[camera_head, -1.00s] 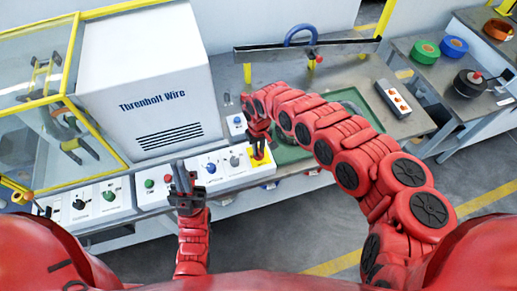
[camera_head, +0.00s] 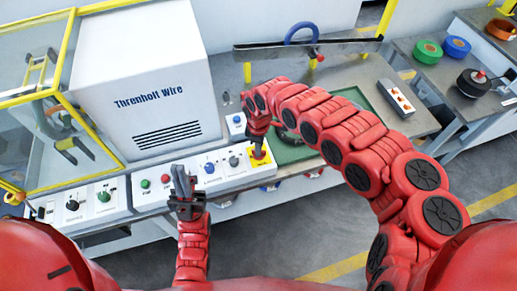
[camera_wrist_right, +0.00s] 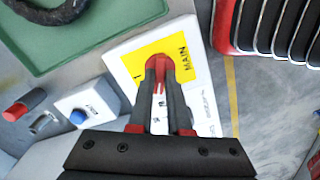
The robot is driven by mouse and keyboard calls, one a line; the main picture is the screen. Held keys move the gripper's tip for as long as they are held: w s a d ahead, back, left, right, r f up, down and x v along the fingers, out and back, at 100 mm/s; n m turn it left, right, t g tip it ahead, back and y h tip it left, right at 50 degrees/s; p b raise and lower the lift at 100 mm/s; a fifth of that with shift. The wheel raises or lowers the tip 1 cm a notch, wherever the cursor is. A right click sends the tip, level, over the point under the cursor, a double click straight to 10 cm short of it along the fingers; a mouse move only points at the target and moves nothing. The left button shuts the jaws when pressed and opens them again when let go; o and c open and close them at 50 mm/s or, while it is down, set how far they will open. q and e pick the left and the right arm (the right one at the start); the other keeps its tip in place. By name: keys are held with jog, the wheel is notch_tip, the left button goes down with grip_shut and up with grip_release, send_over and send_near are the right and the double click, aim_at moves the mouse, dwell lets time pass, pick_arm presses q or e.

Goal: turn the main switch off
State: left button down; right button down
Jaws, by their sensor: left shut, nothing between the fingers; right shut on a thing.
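The main switch is a red knob (camera_wrist_right: 160,72) on a yellow plate marked MAIN (camera_wrist_right: 185,62), at the right end of the white control panel. In the head view the yellow plate (camera_head: 270,158) shows only in part behind my right gripper (camera_head: 260,148). In the right wrist view my right gripper (camera_wrist_right: 160,68) is shut on the red knob, its fingertips over the yellow plate. The knob's exact angle is partly hidden by the fingers. My left gripper (camera_head: 182,178) is shut and empty, pointing up in front of the panel's middle.
The white control panel (camera_head: 222,182) carries several knobs and buttons. A large white machine (camera_head: 150,80) stands behind it. A green tray (camera_head: 290,155) with a dark coil lies under my right arm. Coloured spools (camera_head: 425,52) stand far right.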

jog(key=n+b, duration=0.1)
jog(key=n, duration=0.4)
jog(key=shift+n, duration=0.3)
dwell(0.4)
jog(key=c, duration=0.9)
grip_release()
jog(key=shift+o, duration=0.2)
jog(key=shift+r, duration=0.2)
notch_tip(320, 180, up, 6)
jog(key=shift+w+d+f+b, duration=0.1)
jog(key=shift+f+b, duration=0.1)
jog(key=shift+b, duration=0.6)
notch_tip(320, 180, up, 12)
jog(key=p, duration=0.9)
jog(key=shift+f, duration=0.25)
jog(key=shift+f, duration=0.1)
